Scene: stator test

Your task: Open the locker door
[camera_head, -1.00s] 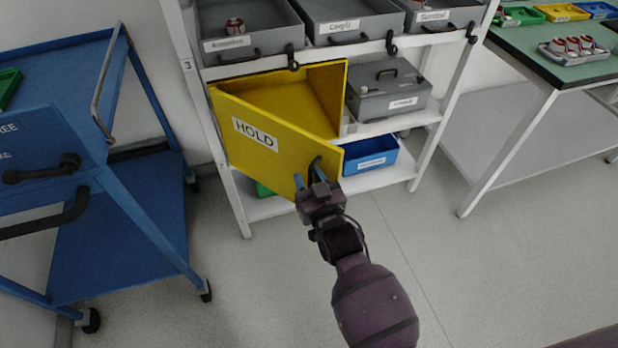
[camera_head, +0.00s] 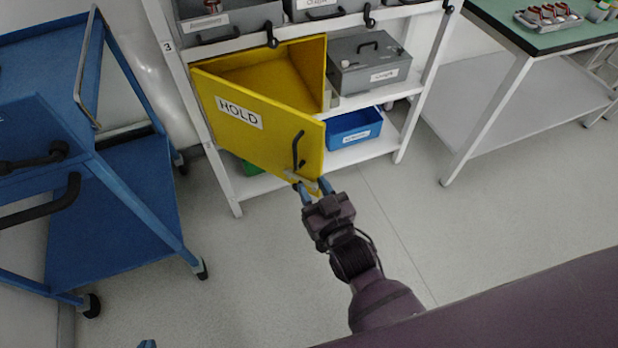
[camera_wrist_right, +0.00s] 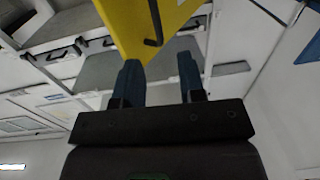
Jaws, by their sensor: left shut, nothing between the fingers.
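The yellow locker door (camera_head: 255,130), labelled HOLD, stands partly open, swung out from the yellow locker box (camera_head: 300,68) on the shelf. Its black handle (camera_head: 298,150) is near the free edge. My right gripper (camera_head: 312,187) is just below the handle at the door's lower corner, its blue fingers apart and empty. In the right wrist view the open fingers (camera_wrist_right: 160,82) point at the door (camera_wrist_right: 130,22), with the handle (camera_wrist_right: 154,24) ahead of them. Contact with the door is unclear. Only a blue tip of my left gripper (camera_head: 147,343) shows at the bottom edge; it is shut.
A white shelf rack (camera_head: 229,190) holds the locker, a grey case (camera_head: 368,65) and a blue bin (camera_head: 352,127). A blue cart (camera_head: 120,200) stands left. A green-topped table (camera_head: 520,38) is at the right. The floor before the rack is clear.

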